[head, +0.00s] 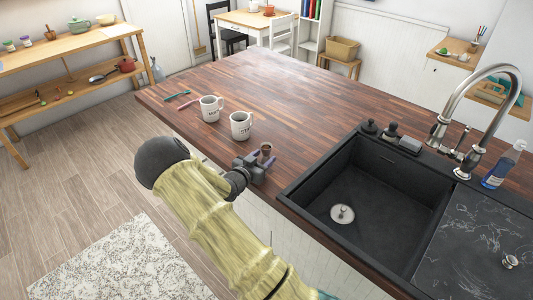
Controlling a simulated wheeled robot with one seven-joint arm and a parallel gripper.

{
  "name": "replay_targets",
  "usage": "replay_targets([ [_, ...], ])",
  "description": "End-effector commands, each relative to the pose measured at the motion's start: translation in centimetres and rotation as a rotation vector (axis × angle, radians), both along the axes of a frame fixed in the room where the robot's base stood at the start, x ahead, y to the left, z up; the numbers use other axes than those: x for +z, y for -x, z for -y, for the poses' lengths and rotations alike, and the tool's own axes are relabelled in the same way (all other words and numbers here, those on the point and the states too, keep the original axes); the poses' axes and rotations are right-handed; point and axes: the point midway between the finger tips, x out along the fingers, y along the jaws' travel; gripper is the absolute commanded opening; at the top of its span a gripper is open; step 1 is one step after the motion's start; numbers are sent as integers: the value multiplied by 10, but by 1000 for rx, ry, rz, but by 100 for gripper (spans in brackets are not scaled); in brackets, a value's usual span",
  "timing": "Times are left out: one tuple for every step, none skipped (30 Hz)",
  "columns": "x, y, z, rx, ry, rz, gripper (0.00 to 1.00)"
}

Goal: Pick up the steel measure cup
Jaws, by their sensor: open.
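A small round cup (266,148), dark and brownish with a shiny rim, stands on the wooden counter near its front edge, left of the sink. It looks like the steel measure cup, but it is too small to be sure. My gripper (262,158) is open just in front of it, low over the counter edge, with its fingers pointing at the cup. The fingers hide the lower part of the cup. I cannot tell whether they touch it.
Two white mugs (241,125) (210,108) stand left of the cup. A teal utensil (177,95) lies beyond them. The black sink (300,190) opens to the right, with small black fittings (370,127) on its rim and a steel faucet (478,145). The counter behind is clear.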

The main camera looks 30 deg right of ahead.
Motion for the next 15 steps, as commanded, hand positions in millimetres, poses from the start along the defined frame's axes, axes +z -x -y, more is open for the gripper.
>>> replay_targets([
  [0,-2,5,-1,0,0,49],
  [-1,-3,6,-1,-1,-1,49],
  [-2,-4,8,0,0,-1,49],
  [-2,-5,8,1,0,-1,49],
  [-2,-5,8,1,-1,0,49],
  [-2,-5,8,1,-1,0,49],
  [-2,-5,8,1,-1,0,49],
  [-2,-5,8,1,-1,0,49],
  [-2,-5,8,1,-1,0,49],
  [-2,-5,8,1,-1,0,49],
  [-2,-5,8,1,-1,0,49],
  [-2,-5,8,1,-1,0,49],
  [-2,-5,8,1,-1,0,49],
  [-2,-5,8,1,-1,0,49],
  [-2,-5,8,1,-1,0,49],
])
